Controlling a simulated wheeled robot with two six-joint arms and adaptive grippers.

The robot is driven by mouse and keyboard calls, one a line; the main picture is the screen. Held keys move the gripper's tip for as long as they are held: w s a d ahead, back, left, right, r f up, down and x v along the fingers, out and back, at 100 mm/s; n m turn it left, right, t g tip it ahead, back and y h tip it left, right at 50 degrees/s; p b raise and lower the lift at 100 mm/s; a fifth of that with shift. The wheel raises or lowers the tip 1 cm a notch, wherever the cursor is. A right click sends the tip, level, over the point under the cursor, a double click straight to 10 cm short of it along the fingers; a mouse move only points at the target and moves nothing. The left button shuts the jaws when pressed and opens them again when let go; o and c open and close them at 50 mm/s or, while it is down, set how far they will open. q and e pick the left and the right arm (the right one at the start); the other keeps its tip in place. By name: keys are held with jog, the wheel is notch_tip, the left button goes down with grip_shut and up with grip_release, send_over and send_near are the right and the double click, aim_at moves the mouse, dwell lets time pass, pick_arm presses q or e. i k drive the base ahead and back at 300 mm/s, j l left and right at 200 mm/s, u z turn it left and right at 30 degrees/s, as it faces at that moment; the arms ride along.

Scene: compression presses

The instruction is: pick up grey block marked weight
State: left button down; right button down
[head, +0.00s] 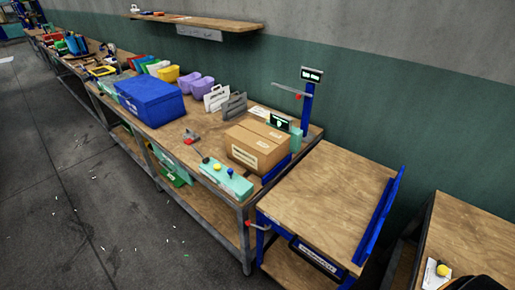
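I cannot make out any block with a readable "weight" marking. A grey upright piece (234,106) stands on the long workbench (172,133), behind the cardboard box, with a whiter similar piece (216,97) beside it. Its marking, if any, is too small to read, so I cannot tell whether it is the block. Neither of my grippers is identifiable in the head view. A dark shape is cut off at the bottom right edge, and I cannot tell what it is.
A cardboard box (256,146) sits near the bench's right end, with a green control box (226,178) in front. A blue crate (149,101) and colored bins (165,75) stand farther left. A lower wooden-topped table (325,195) is clear. Open floor (60,180) lies left.

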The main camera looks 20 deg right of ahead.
aim_at(191, 134)
jog(key=i+j, duration=0.7)
jog(key=j, duration=0.2)
jog(key=i+j, duration=0.35)
jog(key=j, duration=0.1)
